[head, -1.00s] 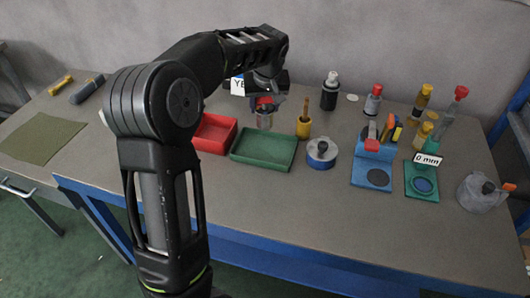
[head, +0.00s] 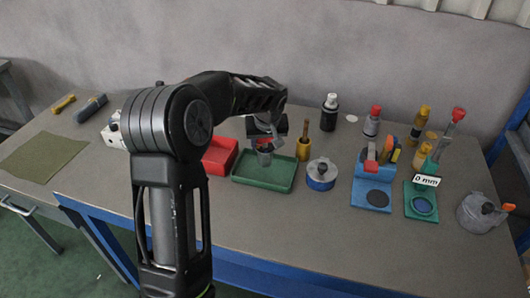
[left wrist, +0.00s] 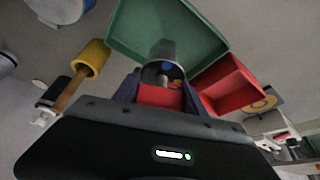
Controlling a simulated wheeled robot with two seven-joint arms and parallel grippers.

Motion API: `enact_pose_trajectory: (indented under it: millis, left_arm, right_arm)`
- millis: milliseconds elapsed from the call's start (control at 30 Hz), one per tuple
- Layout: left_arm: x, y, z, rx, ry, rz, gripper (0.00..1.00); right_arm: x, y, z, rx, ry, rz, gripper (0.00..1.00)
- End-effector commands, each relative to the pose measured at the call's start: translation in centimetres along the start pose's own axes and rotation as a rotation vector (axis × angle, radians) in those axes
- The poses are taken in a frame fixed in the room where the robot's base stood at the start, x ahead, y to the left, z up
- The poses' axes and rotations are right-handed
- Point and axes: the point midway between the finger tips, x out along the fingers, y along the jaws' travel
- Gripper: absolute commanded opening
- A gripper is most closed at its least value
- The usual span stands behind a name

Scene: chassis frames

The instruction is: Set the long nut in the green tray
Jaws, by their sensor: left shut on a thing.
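The long nut (head: 264,158) is a grey, hollow cylinder held in my left gripper (head: 265,143). In the head view it overlaps the green tray (head: 265,184), over its back part. In the left wrist view the nut (left wrist: 163,62) stands out from between the fingers (left wrist: 160,95), with its open end toward the camera and the green tray (left wrist: 125,25) beyond it. I cannot tell whether the nut touches the tray floor. The rest of the tray looks empty. My right gripper is not in view.
A red tray (head: 219,157) adjoins the green tray on the left. A yellow cup with a wooden handle (head: 303,148) and a blue-and-grey round container (head: 321,174) stand to the right. Blue (head: 371,196) and green (head: 420,202) stands are farther right. The bench front is clear.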

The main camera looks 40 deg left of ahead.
Motion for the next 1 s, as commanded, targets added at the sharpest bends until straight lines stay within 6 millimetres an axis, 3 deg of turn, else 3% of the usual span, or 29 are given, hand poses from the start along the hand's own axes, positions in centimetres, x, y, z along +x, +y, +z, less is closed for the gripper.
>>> enact_pose_trajectory:
  millis: [367,767,800,1000]
  left_arm:
    - [3.2,0.0,1.4,0.002,-0.001,0.000,0.00]
    - [3.9,0.1,1.6,0.001,0.001,0.001,0.00]
    - [3.7,0.0,1.6,0.001,0.000,0.001,0.52]
    - [3.7,0.0,1.6,0.001,-0.001,0.000,0.68]
  right_arm:
    - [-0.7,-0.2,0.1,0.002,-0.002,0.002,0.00]
    - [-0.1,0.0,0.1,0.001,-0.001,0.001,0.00]
    - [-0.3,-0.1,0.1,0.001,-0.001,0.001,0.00]
    - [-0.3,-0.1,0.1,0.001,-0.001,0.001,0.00]
